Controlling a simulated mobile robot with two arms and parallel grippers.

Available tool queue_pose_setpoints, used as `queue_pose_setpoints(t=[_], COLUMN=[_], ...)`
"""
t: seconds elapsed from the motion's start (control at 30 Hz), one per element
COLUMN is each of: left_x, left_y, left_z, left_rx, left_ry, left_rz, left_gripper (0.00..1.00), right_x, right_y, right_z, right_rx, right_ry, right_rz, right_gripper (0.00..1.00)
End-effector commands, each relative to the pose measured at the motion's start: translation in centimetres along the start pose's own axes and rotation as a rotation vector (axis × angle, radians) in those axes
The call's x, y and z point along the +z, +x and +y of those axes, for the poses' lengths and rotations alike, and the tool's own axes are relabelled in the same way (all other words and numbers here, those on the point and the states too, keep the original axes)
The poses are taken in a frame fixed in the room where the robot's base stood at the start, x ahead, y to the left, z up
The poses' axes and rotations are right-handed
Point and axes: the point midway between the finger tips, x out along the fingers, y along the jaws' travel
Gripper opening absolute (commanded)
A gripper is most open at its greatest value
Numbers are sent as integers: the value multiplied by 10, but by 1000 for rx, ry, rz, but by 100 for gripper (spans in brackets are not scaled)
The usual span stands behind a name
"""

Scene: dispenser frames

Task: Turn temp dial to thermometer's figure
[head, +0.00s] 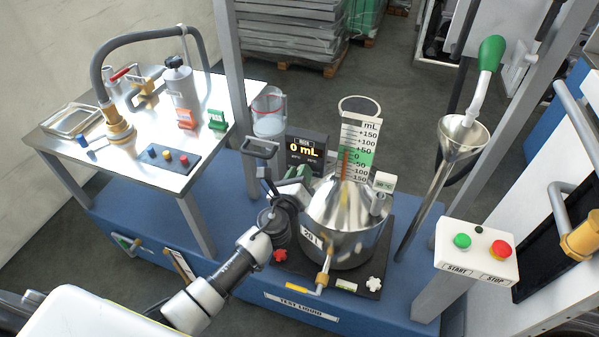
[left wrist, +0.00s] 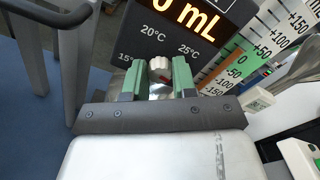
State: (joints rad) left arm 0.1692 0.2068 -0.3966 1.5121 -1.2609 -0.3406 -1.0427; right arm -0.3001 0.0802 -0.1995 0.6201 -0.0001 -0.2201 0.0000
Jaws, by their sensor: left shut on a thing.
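The temp dial is a small silver knob (left wrist: 160,68) below a black display unit (head: 306,143) that reads 0 mL. Temperature marks of 15, 20 and 25 °C are printed around the knob in the left wrist view. My left gripper (left wrist: 157,82) is shut on the knob, with one green finger on each side. In the head view the left gripper (head: 301,173) hides the knob. The thermometer, a small white box (head: 384,182), is at the right of the steel vessel's cone; its figure is too small to read surely. My right gripper is not in view.
The steel vessel (head: 345,225) stands close right of my left gripper on a black base. A graduated mL scale (head: 359,145) rises behind it. A steel funnel (head: 464,138) and a START/STOP box (head: 476,250) are at the right. A bench (head: 100,165) is at the left.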

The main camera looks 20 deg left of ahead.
Motion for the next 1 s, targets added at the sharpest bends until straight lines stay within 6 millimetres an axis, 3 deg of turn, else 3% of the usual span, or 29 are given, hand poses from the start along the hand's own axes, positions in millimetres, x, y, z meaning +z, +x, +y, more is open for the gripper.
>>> queue_pose_setpoints(t=[0.4, 0.97, 1.0], left_x=[-2, -3, -3], left_y=[-1, -1, -1], left_z=[0, 1, 1], left_rx=[1, 1, 1], left_ry=[186, 212, 212], left_rz=[5, 5, 5], left_gripper=[3, 3, 33], right_x=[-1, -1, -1], right_y=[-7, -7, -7], right_z=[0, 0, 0], right_rx=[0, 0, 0], right_ry=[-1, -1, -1], right_rz=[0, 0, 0], right_gripper=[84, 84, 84])
